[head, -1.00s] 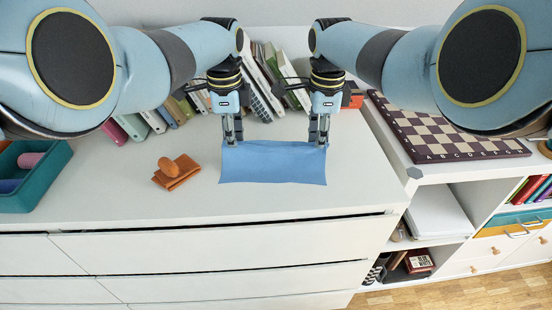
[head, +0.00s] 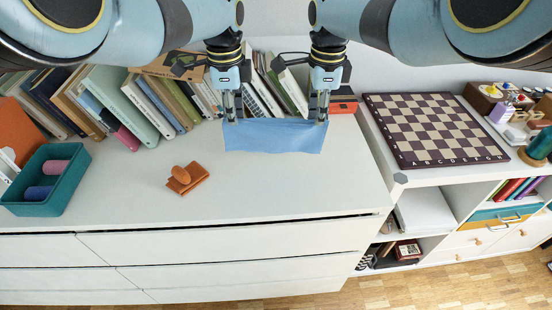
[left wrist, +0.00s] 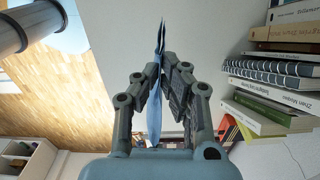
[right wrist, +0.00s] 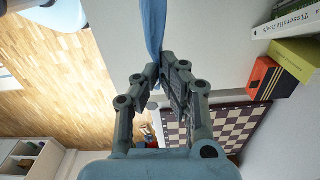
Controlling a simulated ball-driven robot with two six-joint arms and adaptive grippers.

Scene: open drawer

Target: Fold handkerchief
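The blue handkerchief (head: 272,137) is stretched between my two grippers at the back of the white dresser top, in the head view. My left gripper (head: 233,118) is shut on its upper left corner, and my right gripper (head: 319,120) on its upper right corner. The top edge sags slightly between them. In the left wrist view the cloth (left wrist: 155,112) shows nearly edge-on, running between the shut fingers (left wrist: 158,72). In the right wrist view a narrow strip of it (right wrist: 153,30) meets the fingertips (right wrist: 159,72). Whether its lower edge touches the dresser I cannot tell.
The dresser top (head: 120,190) is clear in front of the cloth. An orange-brown wooden object (head: 187,178) lies left of centre, and a teal box with rolls (head: 47,180) stands at the left. Books (head: 150,105) line the back. A chessboard (head: 432,130) lies on the right.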

